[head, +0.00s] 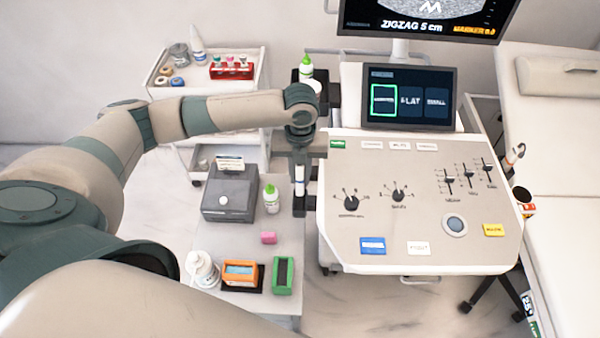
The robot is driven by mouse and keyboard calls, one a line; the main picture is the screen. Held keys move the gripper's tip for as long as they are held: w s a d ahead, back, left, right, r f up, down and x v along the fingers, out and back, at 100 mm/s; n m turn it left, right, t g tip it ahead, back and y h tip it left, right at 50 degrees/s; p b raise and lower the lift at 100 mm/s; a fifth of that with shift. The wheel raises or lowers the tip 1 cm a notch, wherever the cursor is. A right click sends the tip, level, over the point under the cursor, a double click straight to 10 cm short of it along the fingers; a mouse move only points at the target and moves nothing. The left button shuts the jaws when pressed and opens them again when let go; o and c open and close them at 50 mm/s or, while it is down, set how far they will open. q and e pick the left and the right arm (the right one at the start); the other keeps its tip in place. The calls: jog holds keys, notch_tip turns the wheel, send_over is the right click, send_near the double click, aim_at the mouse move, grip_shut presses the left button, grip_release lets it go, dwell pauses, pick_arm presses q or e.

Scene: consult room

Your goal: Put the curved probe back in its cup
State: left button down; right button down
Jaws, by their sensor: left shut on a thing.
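My left gripper (299,158) reaches down at the left edge of the console, seen from above. It is shut on a slim white piece with a dark band, apparently the curved probe (299,180). Its curved head cannot be made out. A black holder (299,207) sits directly below the white piece on the console's left side; I cannot tell whether the piece is inside it or just above it. On the console's right side another probe-like piece (515,153) stands by the bed, with a dark cup-like holder (524,197) below it. My right gripper is not in view.
The console (420,220) has knobs, sliders and a small screen (408,97). A green-capped bottle (306,68) stands in a black holder at its back left. A grey box (230,192) and bottles stand on the left table (212,238). The bed (555,130) is at right.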

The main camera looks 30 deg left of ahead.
pick_arm(q)
jog(key=shift+f+b, duration=2.4)
jog(key=shift+b, duration=0.05)
jog(key=shift+f, duration=0.15)
jog(key=shift+f+b, duration=0.6)
jog(key=shift+f, duration=1.3)
jog(key=shift+f, duration=0.1)
jog(key=shift+s+f, duration=0.1)
jog(key=shift+f, duration=0.2)
jog(key=c, duration=1.5)
grip_release()
jog(key=shift+r, duration=0.1)
jog(key=shift+a+r, duration=0.1)
jog(key=shift+r, duration=0.5)
jog(key=r+b, duration=0.3)
jog(key=r, duration=1.3)
jog(key=shift+d+r+b, duration=0.1)
jog(key=shift+d+b, duration=0.1)
jog(key=shift+b, duration=0.1)
